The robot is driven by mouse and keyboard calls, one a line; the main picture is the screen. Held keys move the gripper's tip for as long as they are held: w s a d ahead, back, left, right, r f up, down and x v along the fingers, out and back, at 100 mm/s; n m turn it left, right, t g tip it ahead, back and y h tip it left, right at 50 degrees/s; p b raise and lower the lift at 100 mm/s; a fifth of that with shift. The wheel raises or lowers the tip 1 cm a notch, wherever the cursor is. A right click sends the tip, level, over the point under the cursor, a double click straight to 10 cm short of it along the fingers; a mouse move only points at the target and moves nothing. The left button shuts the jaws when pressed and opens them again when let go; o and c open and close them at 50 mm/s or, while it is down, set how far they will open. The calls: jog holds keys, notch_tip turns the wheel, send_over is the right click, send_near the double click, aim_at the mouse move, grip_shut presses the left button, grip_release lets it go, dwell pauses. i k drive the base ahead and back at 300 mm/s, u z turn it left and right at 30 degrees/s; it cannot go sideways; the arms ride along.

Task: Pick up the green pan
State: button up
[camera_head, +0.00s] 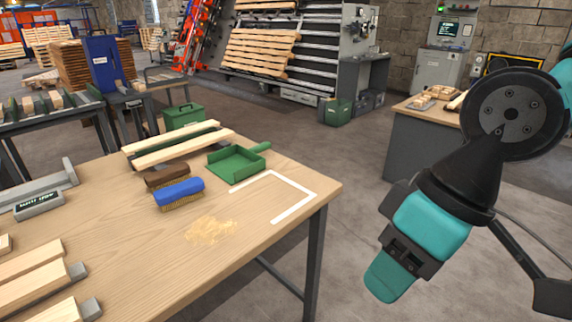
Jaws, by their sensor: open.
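The green pan (237,164) is a dustpan lying on the wooden workbench (270,238), near its far right edge. Its short handle points away to the upper right. Its tray looks empty. My gripper (389,279), at the end of my black and teal arm, hangs at the right over the floor. It is open, empty and well apart from the pan, and its fingers are hard to make out from this side.
A blue brush (179,192) and a brown brush (167,176) lie left of the pan. Wooden slats (177,144) lie behind them. A white outline (298,197) and sawdust (211,230) mark the bench. A second table (428,127) stands behind my arm. Floor between is clear.

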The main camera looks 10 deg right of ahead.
aim_at(234, 163)
jog(key=u, duration=0.95)
jog(key=k, duration=0.15)
jog(key=z, duration=1.9)
jog(key=i, duration=1.8)
jog(key=u, duration=1.45)
jog(key=i, duration=0.65)
jog(key=u, duration=0.75)
